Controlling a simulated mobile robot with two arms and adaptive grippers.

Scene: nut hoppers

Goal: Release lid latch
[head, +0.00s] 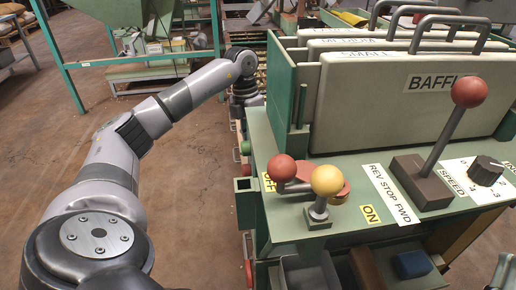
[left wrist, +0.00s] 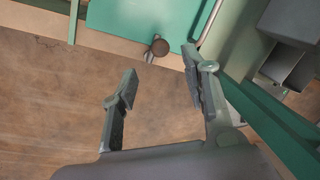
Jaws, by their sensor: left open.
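In the left wrist view, a green panel (left wrist: 135,18), perhaps the lid, fills the top middle. A dark round brown knob (left wrist: 159,46) on a short grey stem sits at its lower edge; it looks like the latch. My left gripper (left wrist: 164,84) is open and empty, its two fingers apart, with the knob ahead of the gap and not between the fingers. The right finger reaches close to a grey curved bar (left wrist: 211,20) by the panel. In the head view my left arm reaches to the machine's far left side, and its gripper fingers are hidden there.
The green machine top (head: 285,222) carries a red-knobbed lever (head: 468,95), a yellow-knobbed lever (head: 326,182) and a dial (head: 486,171). Labelled white baffles (head: 385,100) stand behind. Green framing (left wrist: 275,130) runs along the left wrist view's right side. Open floor (head: 190,200) lies left.

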